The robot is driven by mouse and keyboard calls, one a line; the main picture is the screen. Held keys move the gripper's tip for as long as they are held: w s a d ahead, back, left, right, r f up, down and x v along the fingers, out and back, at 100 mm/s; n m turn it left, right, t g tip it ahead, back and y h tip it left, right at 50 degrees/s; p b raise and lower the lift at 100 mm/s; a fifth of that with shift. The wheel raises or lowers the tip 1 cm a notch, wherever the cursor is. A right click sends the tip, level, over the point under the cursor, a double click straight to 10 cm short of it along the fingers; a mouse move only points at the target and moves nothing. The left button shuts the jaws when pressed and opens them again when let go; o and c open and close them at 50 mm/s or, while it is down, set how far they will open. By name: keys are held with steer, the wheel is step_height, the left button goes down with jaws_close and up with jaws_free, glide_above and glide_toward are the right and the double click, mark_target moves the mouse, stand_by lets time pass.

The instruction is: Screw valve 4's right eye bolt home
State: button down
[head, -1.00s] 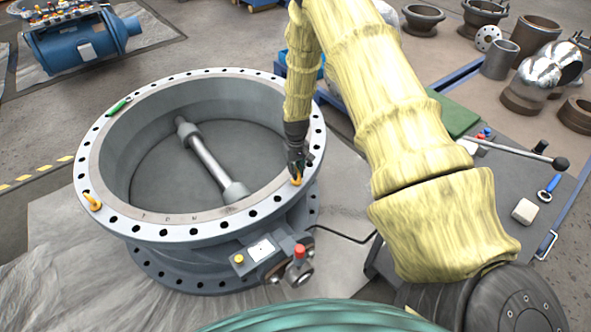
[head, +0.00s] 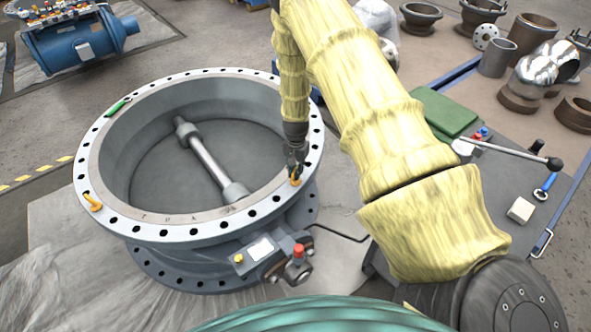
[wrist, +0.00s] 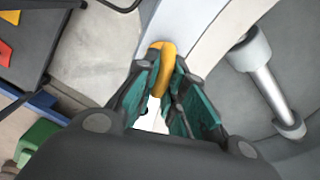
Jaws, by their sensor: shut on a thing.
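The big valve (head: 190,222) lies flat with its ring flange facing up and a shaft (head: 207,160) across its bore. The right eye bolt (head: 296,181), orange-yellow, stands at the right side of the flange. My gripper (head: 294,170) points down over it and is shut on it. In the wrist view the yellow eye (wrist: 161,66) shows between the green finger pads of my gripper (wrist: 165,90). The bolt's thread and its hole are hidden. A second orange eye bolt (head: 93,203) stands on the left side of the flange.
A green marker-like thing (head: 118,107) lies on the flange's back left. A box with a red knob (head: 298,251) juts from the valve's front. A workbench with tools (head: 500,200) is at the right. A blue machine (head: 80,45) stands back left.

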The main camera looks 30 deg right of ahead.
mark_target(296, 168)
steer(key=shift+m, duration=0.9)
steer(key=c, duration=1.5)
jaws_free()
step_height(296, 168, up, 12)
